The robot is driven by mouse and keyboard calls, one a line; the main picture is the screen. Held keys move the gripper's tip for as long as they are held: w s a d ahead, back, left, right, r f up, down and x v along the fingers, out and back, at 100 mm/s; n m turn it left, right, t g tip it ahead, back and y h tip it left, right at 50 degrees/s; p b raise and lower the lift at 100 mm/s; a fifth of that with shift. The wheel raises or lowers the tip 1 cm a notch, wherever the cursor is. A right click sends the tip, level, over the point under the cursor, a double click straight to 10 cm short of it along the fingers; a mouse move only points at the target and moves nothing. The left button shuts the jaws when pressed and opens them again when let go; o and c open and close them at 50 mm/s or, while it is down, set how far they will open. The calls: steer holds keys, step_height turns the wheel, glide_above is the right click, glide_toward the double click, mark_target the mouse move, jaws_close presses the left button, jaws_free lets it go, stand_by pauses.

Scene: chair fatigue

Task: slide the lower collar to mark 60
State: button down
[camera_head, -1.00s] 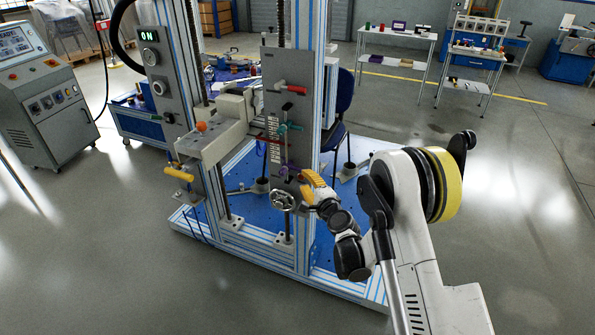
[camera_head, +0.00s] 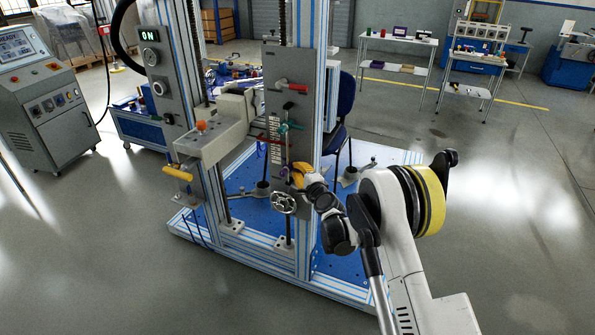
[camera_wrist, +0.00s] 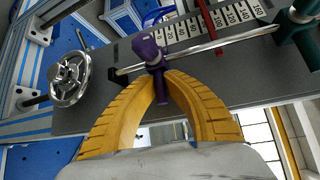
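A purple collar (camera_wrist: 151,50) with a knob and a short stem sits on a thin metal rod (camera_wrist: 200,49) beside a white numbered scale (camera_wrist: 200,24). My gripper (camera_wrist: 167,78) has its yellow fingers closed around the purple stem, one on each side. In the head view my gripper (camera_head: 299,174) is at the lower part of the grey panel. A teal collar (camera_head: 290,127) is higher on the rod; it also shows at the right edge of the wrist view (camera_wrist: 298,28). A red pointer (camera_wrist: 208,22) crosses the scale between the collars.
A handwheel (camera_head: 284,202) is just below the collar, also left in the wrist view (camera_wrist: 69,78). A red-handled lever (camera_head: 291,86) is above. A blue hoop (camera_wrist: 158,16) hangs by the scale. A blue chair (camera_head: 344,100) stands behind the frame. Floor at right is clear.

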step_height(320, 180, up, 4)
steer(key=shift+r+p, duration=0.15)
steer(key=shift+p, duration=0.8)
steer(key=c, duration=1.5)
jaws_free()
steer(key=shift+o, duration=0.2)
steer(key=v, duration=1.2)
